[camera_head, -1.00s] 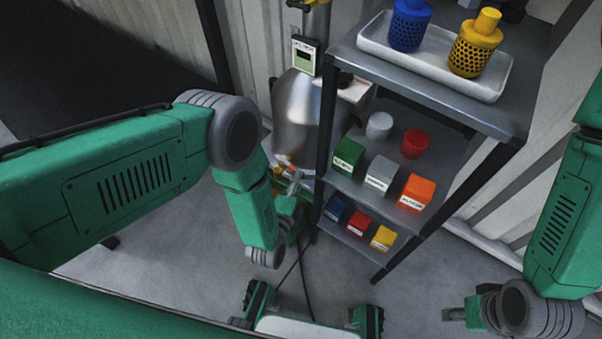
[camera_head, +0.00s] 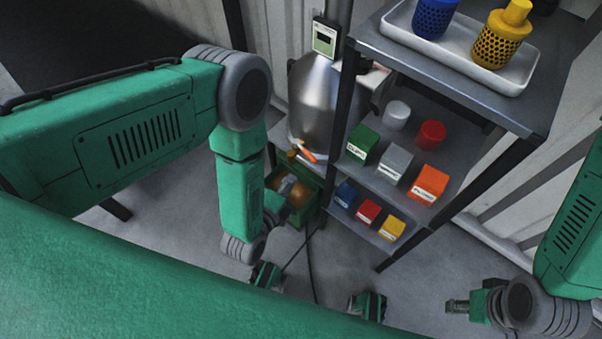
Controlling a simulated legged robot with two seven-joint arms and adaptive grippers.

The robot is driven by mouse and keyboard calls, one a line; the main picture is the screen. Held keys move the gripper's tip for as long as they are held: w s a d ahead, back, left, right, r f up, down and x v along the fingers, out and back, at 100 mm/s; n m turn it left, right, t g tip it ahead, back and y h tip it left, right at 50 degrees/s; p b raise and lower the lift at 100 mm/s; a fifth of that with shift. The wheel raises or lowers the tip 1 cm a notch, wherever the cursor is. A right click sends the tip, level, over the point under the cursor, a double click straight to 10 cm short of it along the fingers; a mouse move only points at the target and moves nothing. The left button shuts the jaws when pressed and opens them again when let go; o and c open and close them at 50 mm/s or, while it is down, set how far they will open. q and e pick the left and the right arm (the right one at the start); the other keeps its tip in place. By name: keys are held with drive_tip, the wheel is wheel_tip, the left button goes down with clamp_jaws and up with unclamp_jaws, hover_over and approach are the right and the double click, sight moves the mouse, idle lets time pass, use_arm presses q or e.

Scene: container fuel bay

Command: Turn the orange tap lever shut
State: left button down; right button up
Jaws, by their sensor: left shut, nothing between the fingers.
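The orange tap lever (camera_head: 306,153) sits low on the front of the silver tank (camera_head: 313,100). It slants down to the right. A small brownish tap part (camera_head: 292,154) shows beside it.
A dark shelf rack (camera_head: 342,150) stands just right of the tank, with coloured boxes and cups. A white tray (camera_head: 450,48) on top holds blue and yellow containers. Orange round items lie in the crate. A dark cable (camera_head: 309,265) runs over the floor.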

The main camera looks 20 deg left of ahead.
sight(305, 151)
use_arm(q)
drive_tip(key=s+a+r+m+g+h, duration=0.2)
drive_tip(key=a+r+m+g+h, duration=0.1)
drive_tip(key=a+r+g, duration=0.25)
drive_tip(key=d+r+b+x, duration=0.1)
drive_tip(key=b+x, duration=0.4)
drive_tip(key=x, duration=0.8)
drive_tip(key=shift+w+r, duration=0.15)
drive_tip(key=shift+w, duration=0.25)
drive_tip(key=shift+d, duration=0.1)
